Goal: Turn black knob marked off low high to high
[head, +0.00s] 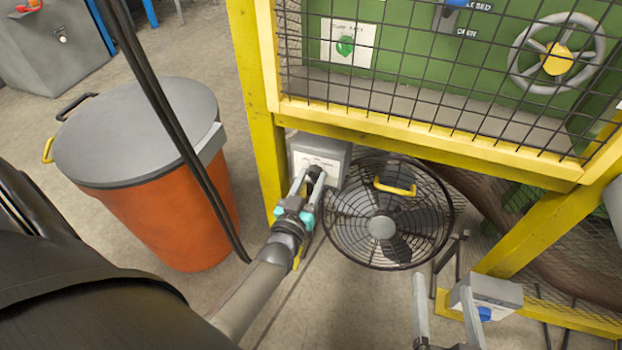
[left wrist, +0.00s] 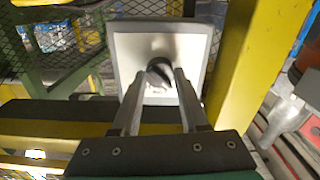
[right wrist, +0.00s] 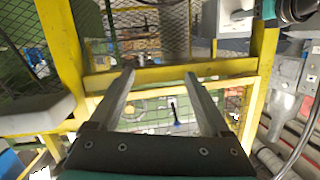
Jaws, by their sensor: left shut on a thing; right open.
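The black knob (left wrist: 160,74) sits on the white plate (left wrist: 135,48) of a grey box (head: 338,155) fixed by the yellow post. In the left wrist view the knob is between my left gripper's fingers (left wrist: 157,82), which are shut on it. In the head view my left gripper (head: 309,180) reaches up to the box and partly covers the plate. The plate's lettering is too small to read, so I cannot tell which mark the knob points to. My right gripper (head: 446,305) is open and empty at the lower right; its fingers also show in the right wrist view (right wrist: 160,92).
A round black caged fan (head: 385,250) stands right beside the box. An orange bin with a grey lid (head: 130,130) stands at the left. The yellow frame (head: 430,150) with wire mesh is above. A small grey box with a blue part (head: 492,292) is near my right gripper.

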